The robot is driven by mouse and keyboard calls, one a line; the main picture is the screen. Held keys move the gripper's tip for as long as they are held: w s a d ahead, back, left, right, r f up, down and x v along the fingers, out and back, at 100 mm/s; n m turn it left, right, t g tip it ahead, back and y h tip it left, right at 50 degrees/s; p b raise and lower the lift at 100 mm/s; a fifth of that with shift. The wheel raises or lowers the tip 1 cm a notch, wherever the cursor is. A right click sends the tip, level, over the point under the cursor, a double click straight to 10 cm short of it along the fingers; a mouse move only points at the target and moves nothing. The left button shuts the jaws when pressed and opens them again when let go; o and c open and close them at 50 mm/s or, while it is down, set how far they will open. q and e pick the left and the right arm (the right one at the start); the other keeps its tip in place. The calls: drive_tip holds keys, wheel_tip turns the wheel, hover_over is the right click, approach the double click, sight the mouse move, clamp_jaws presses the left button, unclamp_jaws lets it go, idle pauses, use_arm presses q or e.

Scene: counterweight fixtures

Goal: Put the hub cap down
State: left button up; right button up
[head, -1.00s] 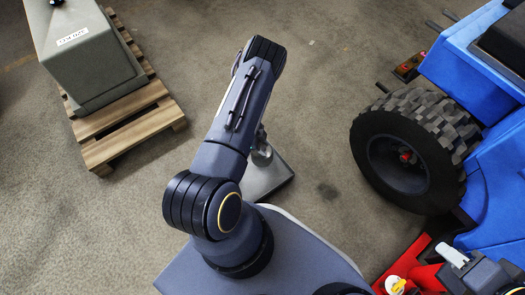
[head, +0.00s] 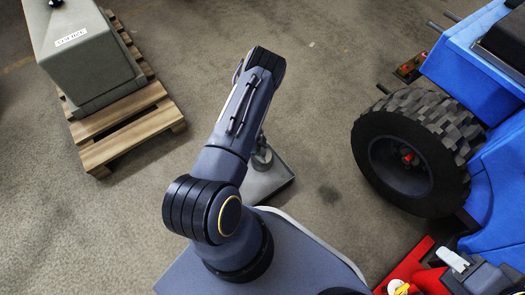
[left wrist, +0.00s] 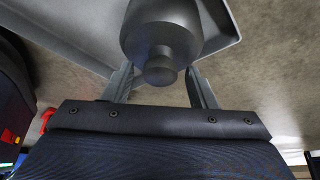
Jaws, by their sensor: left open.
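A grey rounded piece with a small knob, apparently the hub cap (left wrist: 160,35), shows at the top of the left wrist view, over a shallow grey tray (left wrist: 65,35). It shows partly in the head view (head: 262,156), beside my left forearm and over the tray (head: 270,181). I cannot tell if it touches the tray. My left gripper (left wrist: 160,88) is open, one finger on each side of the knob with gaps between. In the head view my forearm hides this gripper. A dark part that looks like my right gripper (head: 472,268) is at lower right; its jaws are unclear.
A blue vehicle (head: 455,72) with a large black tyre (head: 432,125) stands at the right. Red parts (head: 412,262) lie below it. A grey block (head: 85,55) stands on a wooden pallet (head: 132,145) at upper left. The floor between is clear.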

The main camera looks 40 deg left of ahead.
use_arm(q)
drive_tip(key=p+v, duration=0.5)
drive_tip(key=v, duration=0.7)
drive_tip(key=w+a+r+n+t+y, duration=0.4)
drive_tip(key=w+r, duration=0.4)
drive_tip(key=r, duration=0.4)
wheel_tip(320, 180, up, 15)
drive_tip(key=n+t+y, duration=0.1)
drive_tip(key=n+y, duration=0.2)
drive_tip(key=n, duration=0.2)
drive_tip(key=s+d+r+n+h, duration=0.1)
drive_tip(key=s+d+r+n, duration=0.15)
drive_tip(key=s+r, duration=0.2)
drive_tip(key=s+d+r+n, duration=0.2)
drive_tip(key=s+d+r, duration=0.1)
drive_tip(key=r, duration=0.3)
drive_tip(key=s+d+r+g+h, duration=0.1)
drive_tip(key=s+d+r+h, duration=0.1)
drive_tip(key=s+d, duration=0.6)
drive_tip(key=s+d+r+h, duration=0.2)
drive_tip(key=s+d+h, duration=0.1)
drive_tip(key=s+d, duration=0.5)
drive_tip(key=shift+s+d+g, duration=0.25)
drive_tip(key=shift+d+g, duration=0.15)
drive_tip(key=shift+d, duration=0.15)
drive_tip(key=shift+r, duration=0.1)
